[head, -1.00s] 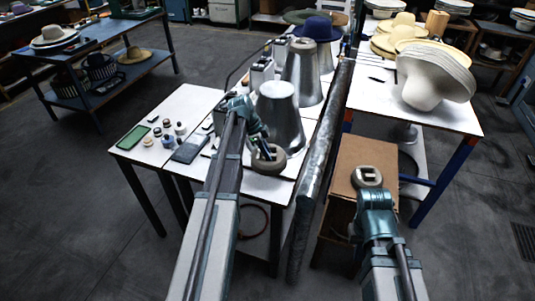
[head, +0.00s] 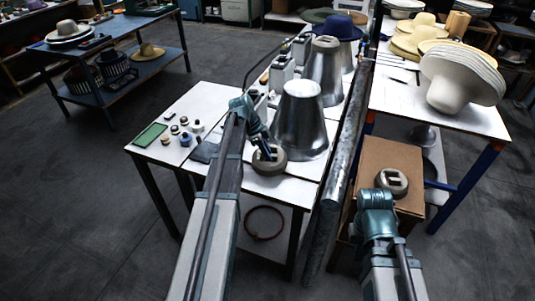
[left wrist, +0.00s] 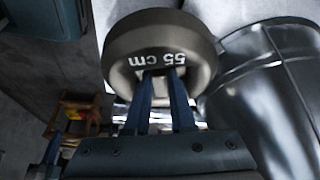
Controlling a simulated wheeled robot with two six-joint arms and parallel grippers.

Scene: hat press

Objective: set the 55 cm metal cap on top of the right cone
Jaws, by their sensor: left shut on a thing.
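The 55 cm metal cap (head: 270,165) is a thick grey disc, and its label reads clearly in the left wrist view (left wrist: 158,40). My left gripper (head: 265,152) is shut on the cap's middle, and its blue fingers show in the left wrist view (left wrist: 160,85). The cap is in front and to the left of the nearest bare-topped metal cone (head: 301,125). I cannot tell if it touches the table. A second cone (head: 323,78) behind has a cap on top. My right gripper's fingers are hidden beyond its wrist.
Another grey cap (head: 391,181) is on the cardboard box (head: 392,153) near my right arm. A dark metal bar (head: 345,140) runs along the table's right side. A blue hat (head: 337,27) is at the back. Small pots and a green tray (head: 150,134) are left.

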